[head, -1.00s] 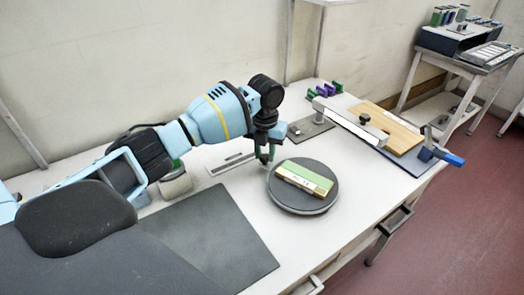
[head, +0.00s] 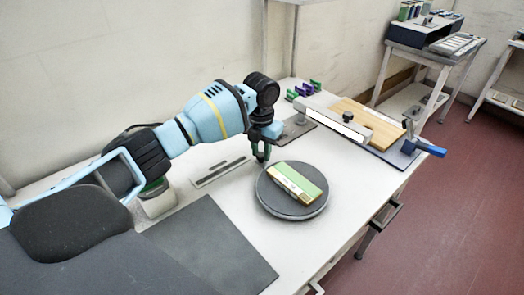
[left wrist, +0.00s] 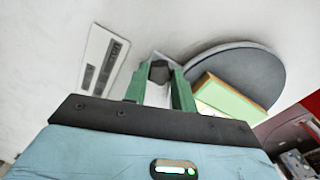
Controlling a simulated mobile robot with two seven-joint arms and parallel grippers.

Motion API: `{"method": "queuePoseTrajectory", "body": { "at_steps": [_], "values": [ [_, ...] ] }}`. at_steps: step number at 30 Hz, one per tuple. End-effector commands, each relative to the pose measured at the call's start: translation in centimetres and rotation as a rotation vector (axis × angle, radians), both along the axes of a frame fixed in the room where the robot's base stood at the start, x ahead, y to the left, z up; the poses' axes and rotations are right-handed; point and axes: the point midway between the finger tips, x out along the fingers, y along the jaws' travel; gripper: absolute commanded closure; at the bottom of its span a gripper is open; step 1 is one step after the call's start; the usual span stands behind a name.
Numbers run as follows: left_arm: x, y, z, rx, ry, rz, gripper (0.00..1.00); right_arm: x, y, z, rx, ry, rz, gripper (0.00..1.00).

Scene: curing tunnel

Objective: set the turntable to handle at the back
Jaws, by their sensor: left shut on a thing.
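The dark round turntable (head: 269,198) sits on the white bench and also shows in the left wrist view (left wrist: 262,62). A block with a green top (head: 299,177) lies on it, slanting from upper left to lower right. My left gripper (head: 262,154) is at the turntable's upper-left rim, on the side towards the wall. In the left wrist view its green fingers (left wrist: 160,88) are shut on a dark knob (left wrist: 158,71) beside the disc, which looks like the turntable's handle. The knob's join to the disc is hidden. My right gripper is not in view.
A slotted plate (head: 220,171) lies left of the turntable. A dark mat (head: 210,245) is in front. A wooden board (head: 370,121) with a bar and blue-handled clamp (head: 430,149) is at the right. Bare bench lies right of the turntable.

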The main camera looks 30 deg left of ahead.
Motion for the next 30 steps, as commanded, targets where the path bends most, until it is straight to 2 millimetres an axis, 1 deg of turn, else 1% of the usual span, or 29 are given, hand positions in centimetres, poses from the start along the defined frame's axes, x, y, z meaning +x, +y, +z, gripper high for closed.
{"method": "queuePoseTrajectory", "body": {
  "at_steps": [17, 18, 21, 22, 30],
  "values": [
    [0.06, 0.08, -0.07, 0.000, 0.000, -0.011, 1.00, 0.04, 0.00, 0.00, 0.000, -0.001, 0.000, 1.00],
    [0.06, 0.08, -0.07, 0.000, 0.000, -0.011, 0.69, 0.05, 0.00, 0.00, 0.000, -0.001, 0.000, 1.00],
    [0.05, 0.08, -0.06, 0.000, 0.000, -0.011, 0.56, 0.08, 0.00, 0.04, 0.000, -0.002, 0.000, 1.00],
    [0.05, 0.08, -0.06, 0.000, 0.000, -0.011, 0.52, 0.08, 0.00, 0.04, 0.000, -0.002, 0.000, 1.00],
    [0.06, 0.06, 0.03, 0.000, 0.000, -0.011, 0.52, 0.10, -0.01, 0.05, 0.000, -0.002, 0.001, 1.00]
  ]
}}
